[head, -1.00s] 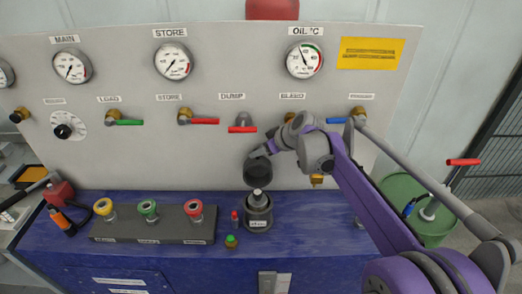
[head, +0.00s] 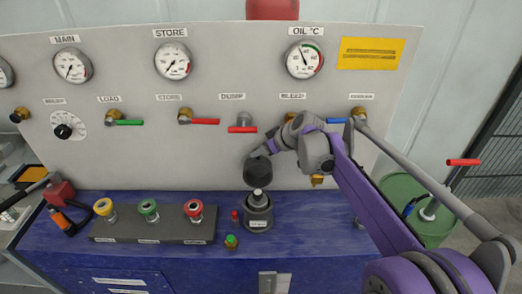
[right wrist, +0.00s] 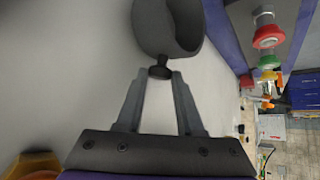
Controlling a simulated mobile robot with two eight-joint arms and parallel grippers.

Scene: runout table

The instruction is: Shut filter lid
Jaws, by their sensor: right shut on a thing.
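The filter housing (head: 258,222) is a grey cylinder with a pale top piece, standing on the blue bench below the panel. The dark round filter lid (head: 257,172) is raised and tilted above and behind the housing, so the filter is open. My right gripper (head: 268,150) reaches in from the right at the lid's upper side. In the right wrist view, my right gripper (right wrist: 158,77) has its fingertips closed on the small knob of the lid (right wrist: 165,22). The lid's hinge cannot be made out.
A strip with yellow, green and red knobs (head: 150,229) lies left of the filter. A small red item (head: 235,216) and a green button (head: 231,241) are close beside the housing. Valve handles (head: 242,129) and gauges (head: 304,61) line the panel behind.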

